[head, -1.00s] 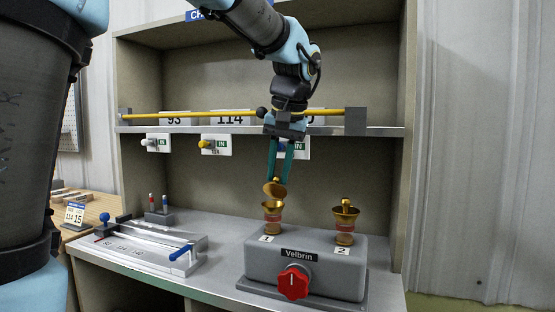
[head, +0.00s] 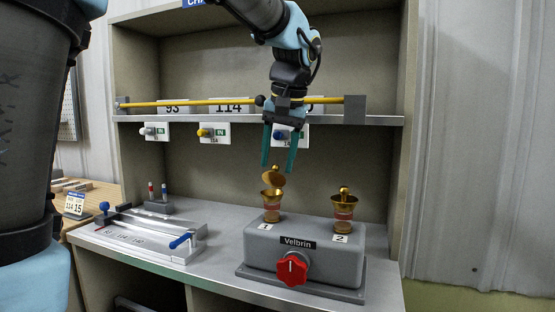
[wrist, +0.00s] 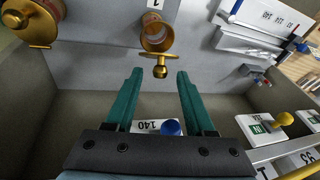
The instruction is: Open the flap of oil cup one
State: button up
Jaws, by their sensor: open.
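Oil cup one (head: 271,199) is a brass cup at the left of the grey block, behind the label 1. Its brass flap (head: 274,178) stands raised and tilted above the rim. In the wrist view the mouth of oil cup one (wrist: 156,33) is uncovered, and the flap's knob (wrist: 160,71) points towards my gripper. My gripper (head: 278,170) has its teal fingers spread just above the flap, and it also shows in the wrist view (wrist: 159,76) with nothing between the fingers.
Oil cup two (head: 344,211) stands to the right with its lid down. A red knob (head: 291,270) is on the block's front. A shelf edge (head: 220,119) with a yellow rod and tags lies behind the gripper. A slide fixture (head: 140,238) sits at left.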

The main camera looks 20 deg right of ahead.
jog(key=v, duration=1)
jog(key=shift+r, duration=0.3)
